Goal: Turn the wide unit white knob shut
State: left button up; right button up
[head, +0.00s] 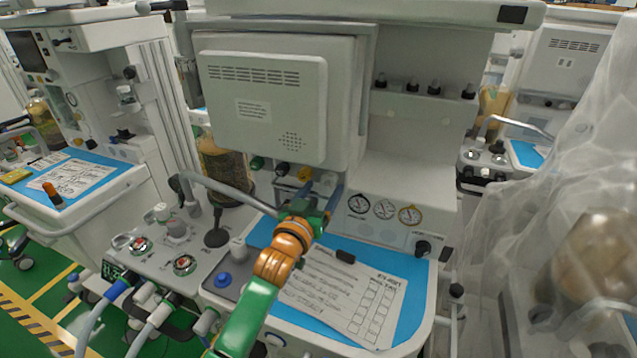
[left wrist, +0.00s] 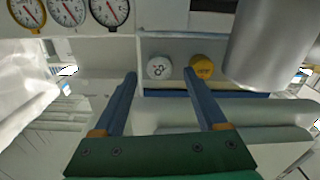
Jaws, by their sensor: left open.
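The white knob (left wrist: 159,67) is on the front of the wide unit, beside a yellow knob (left wrist: 202,66) in the left wrist view. My left gripper (left wrist: 161,76) is open, with its two blue fingers pointing at the panel. The white knob shows between the fingertips, and the yellow knob is just beyond the finger on the right. I cannot tell whether the fingertips reach around the white knob. In the head view my left gripper (head: 319,190) is in front of the panel. The yellow knob (head: 305,174) shows there, but the white knob is not clearly visible.
Round gauges (head: 384,209) are right of the gripper. A grey breathing arm (head: 228,190) and an amber canister (head: 222,165) are close on its left. A clipboard sheet (head: 345,295) lies on the blue worktop below. A plastic-draped unit (head: 575,230) stands at the right.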

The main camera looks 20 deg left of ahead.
aim_at(327, 183)
pick_arm(q)
jog(key=w, duration=0.4)
jog(key=shift+d, duration=0.1)
jog(key=shift+c, duration=0.2)
jog(key=shift+f, duration=0.1)
grip_shut()
jog(key=shift+m, duration=0.3)
